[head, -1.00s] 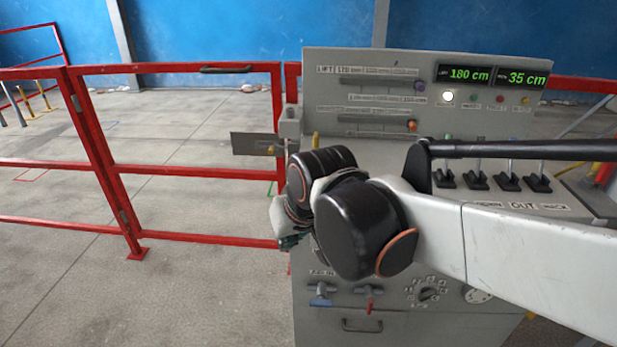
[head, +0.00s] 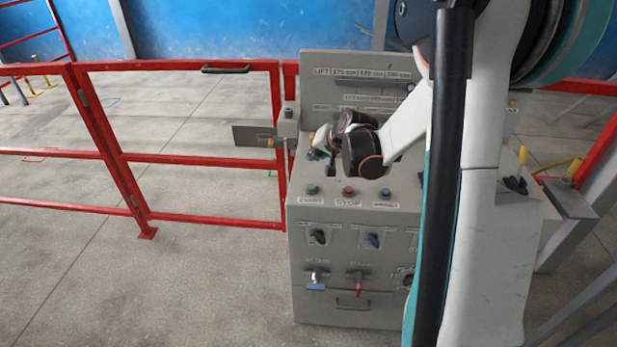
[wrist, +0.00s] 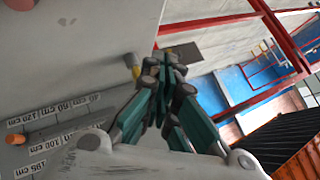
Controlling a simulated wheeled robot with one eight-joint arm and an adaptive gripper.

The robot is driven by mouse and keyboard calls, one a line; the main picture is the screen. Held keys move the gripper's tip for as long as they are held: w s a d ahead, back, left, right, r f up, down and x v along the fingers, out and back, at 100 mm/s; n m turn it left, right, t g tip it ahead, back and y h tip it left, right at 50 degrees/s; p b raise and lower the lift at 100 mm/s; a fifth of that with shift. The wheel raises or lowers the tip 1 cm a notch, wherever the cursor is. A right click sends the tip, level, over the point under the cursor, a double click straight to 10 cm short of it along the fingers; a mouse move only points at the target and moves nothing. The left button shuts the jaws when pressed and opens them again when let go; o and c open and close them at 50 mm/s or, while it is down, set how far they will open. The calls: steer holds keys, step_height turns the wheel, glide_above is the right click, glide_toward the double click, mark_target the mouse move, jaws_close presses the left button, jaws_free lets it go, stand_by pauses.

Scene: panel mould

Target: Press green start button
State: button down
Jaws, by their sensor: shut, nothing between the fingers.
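The green start button (head: 312,189) is at the left of a row on the front of the grey control panel (head: 330,270), above a label that seems to read START. A red button (head: 348,190) labelled STOP sits to its right. My gripper (wrist: 165,68) is shut and empty in the wrist view, its teal fingers together beside the panel's grey surface. In the head view my gripper is small and partly hidden by my wrist, above and behind the start button and apart from it. The wrist view does not show the start button.
Switches (head: 318,237) and valve handles (head: 316,280) lie below. Red railing (head: 190,68) stands left of the panel. My arm covers the panel's right side and displays.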

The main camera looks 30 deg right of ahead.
mark_target(314, 186)
steer(key=shift+f, duration=0.1)
stand_by(0.3)
step_height(314, 186, down, 9)
steer(key=b, duration=0.6)
stand_by(1.3)
steer(key=shift+f+b, duration=0.25)
steer(key=shift+b, duration=0.35)
steer(key=shift+f+b, duration=0.45)
stand_by(0.5)
steer(key=shift+r, duration=0.1)
stand_by(0.3)
steer(key=shift+r+p, duration=0.55)
steer(key=shift+r, duration=0.25)
steer(key=shift+r, duration=0.15)
steer(key=shift+r+p, duration=1.65)
steer(key=shift+r, duration=0.7)
